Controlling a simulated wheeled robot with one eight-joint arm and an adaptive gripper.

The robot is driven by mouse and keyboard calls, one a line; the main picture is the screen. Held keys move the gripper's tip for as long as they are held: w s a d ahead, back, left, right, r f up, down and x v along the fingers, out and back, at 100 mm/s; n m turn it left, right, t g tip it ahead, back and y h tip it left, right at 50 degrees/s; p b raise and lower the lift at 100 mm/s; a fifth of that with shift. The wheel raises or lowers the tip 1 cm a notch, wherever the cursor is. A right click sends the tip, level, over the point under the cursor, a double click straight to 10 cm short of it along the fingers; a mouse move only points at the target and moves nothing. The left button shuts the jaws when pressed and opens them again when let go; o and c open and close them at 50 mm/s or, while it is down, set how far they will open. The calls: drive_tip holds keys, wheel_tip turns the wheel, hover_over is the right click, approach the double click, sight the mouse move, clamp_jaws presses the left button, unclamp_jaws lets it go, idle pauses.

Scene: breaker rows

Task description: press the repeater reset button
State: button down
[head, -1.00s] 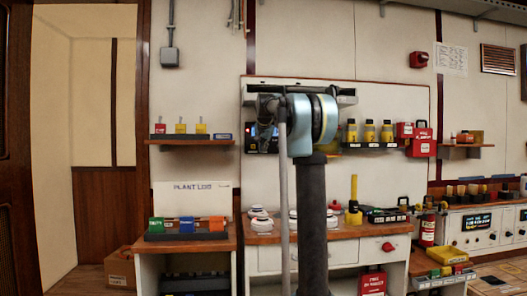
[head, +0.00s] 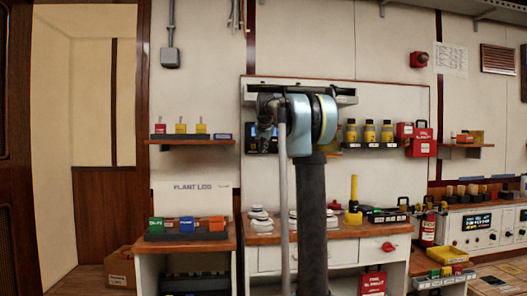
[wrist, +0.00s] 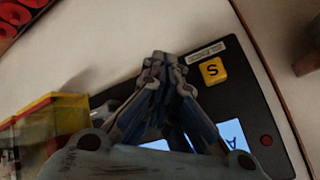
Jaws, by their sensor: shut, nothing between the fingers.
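A dark panel (wrist: 262,113) with lit blue-white screens (wrist: 232,134) fills the middle and right of the wrist view. On it are a yellow square button (wrist: 213,71) with a dark letter, a pale label strip (wrist: 207,51) too small to read, and a small round red part (wrist: 267,140). I cannot tell which one is the repeater reset button. My gripper (wrist: 163,62) is shut and empty in front of the panel, its tips left of the yellow button. I cannot tell whether they touch the panel. In the head view my arm partly hides the dark device (head: 254,144).
In the wrist view a yellow-edged clear box (wrist: 42,120) is at left and red round things (wrist: 20,14) are at top left.

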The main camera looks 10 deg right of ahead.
drive_tip(key=shift+s, duration=0.2)
drive_tip(key=s, duration=0.6)
idle(0.5)
idle(0.6)
drive_tip(key=s+f+n+g, duration=0.3)
drive_tip(key=s+f+n, duration=0.1)
drive_tip(key=s+f, duration=1.9)
drive_tip(key=s+f+n+g+y, duration=0.1)
drive_tip(key=s+f+n+g, duration=0.2)
drive_tip(key=s+f, duration=2)
drive_tip(key=s+n, duration=0.1)
drive_tip(key=s, duration=0.6)
drive_tip(key=shift+s+d+f+n+g, duration=0.2)
drive_tip(key=shift+d+n+g, duration=0.1)
drive_tip(key=shift+d+n, duration=0.1)
